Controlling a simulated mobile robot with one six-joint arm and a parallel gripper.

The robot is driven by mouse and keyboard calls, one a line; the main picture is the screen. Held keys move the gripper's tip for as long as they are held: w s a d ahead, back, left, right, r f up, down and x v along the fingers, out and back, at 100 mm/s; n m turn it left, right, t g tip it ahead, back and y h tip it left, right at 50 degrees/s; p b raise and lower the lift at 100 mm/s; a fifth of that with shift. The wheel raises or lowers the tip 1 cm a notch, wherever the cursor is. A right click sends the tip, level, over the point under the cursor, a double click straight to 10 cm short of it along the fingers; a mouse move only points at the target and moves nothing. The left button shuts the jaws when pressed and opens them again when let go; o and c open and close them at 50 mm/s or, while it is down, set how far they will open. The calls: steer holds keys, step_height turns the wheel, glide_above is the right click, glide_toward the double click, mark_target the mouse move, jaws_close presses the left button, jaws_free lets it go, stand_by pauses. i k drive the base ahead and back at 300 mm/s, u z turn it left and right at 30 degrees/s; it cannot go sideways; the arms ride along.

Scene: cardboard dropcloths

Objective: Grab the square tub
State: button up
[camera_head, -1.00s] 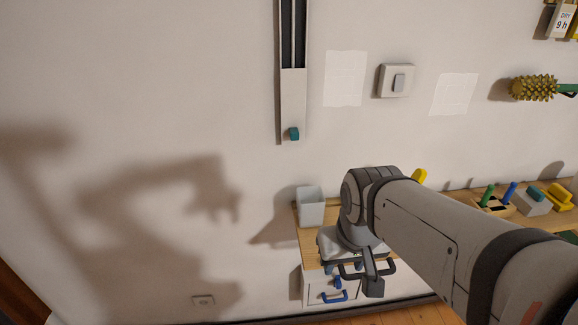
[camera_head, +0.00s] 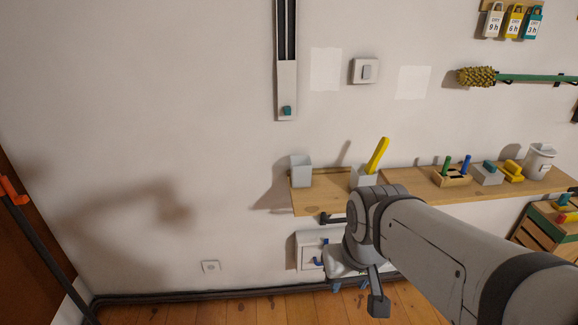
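A pale grey square tub (camera_head: 301,172) stands upright at the left end of the wooden wall shelf. It looks empty, though its inside is mostly hidden. A second pale boxy container (camera_head: 363,178) stands to its right with a yellow-handled item in it. My gripper (camera_head: 350,285) is below and in front of the shelf, lower right of the square tub and apart from it. Its small blue-grey fingertips point down and look spread, with nothing visible between them. My arm hides part of the shelf front.
The shelf (camera_head: 410,190) also carries a wooden peg block (camera_head: 452,178), a grey block (camera_head: 488,175), yellow items (camera_head: 511,171) and a white pot (camera_head: 540,157). A white wall box (camera_head: 308,252) sits below the shelf. A wooden drawer unit (camera_head: 545,230) stands right.

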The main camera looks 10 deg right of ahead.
mark_target(301, 172)
steer(key=u, duration=0.05)
steer(key=k, duration=0.75)
steer(key=z, duration=1)
steer(key=i, duration=2.1)
steer(key=u, duration=1.1)
steer(key=i, duration=0.5)
